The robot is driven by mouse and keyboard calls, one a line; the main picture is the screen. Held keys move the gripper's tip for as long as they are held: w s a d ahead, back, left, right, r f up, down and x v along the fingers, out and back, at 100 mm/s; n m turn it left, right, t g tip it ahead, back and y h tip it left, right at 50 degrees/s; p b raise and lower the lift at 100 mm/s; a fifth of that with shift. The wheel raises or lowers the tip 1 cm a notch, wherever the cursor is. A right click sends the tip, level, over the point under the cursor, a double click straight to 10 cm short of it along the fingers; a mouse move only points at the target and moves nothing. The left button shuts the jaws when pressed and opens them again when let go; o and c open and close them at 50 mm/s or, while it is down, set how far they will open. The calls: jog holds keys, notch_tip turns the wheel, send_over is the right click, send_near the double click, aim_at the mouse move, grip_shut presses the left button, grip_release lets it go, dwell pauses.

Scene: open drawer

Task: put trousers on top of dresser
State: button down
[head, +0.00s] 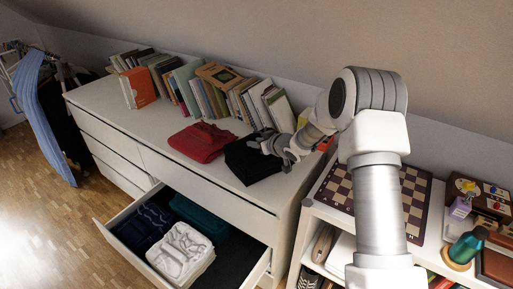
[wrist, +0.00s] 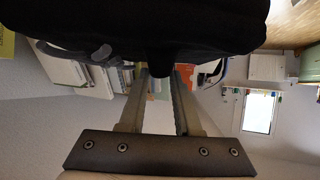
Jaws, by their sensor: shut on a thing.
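A black folded garment (head: 250,160), apparently the trousers, is at the right end of the white dresser's top (head: 120,95). My gripper (head: 285,149) is at its right edge and shut on it. In the wrist view the black cloth (wrist: 150,30) fills the top, at the fingertips (wrist: 161,78). I cannot tell whether the cloth rests fully on the dresser. A red folded garment (head: 200,141) lies just left of it.
A row of books (head: 205,90) stands along the back of the dresser. The open drawer (head: 130,250) below holds white (head: 181,252), dark blue and teal clothes. A shelf with a chessboard (head: 410,200) stands at the right. The dresser's left front top is clear.

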jog(key=shift+f, duration=0.85)
jog(key=c, duration=0.6)
grip_release()
jog(key=shift+f, duration=0.1)
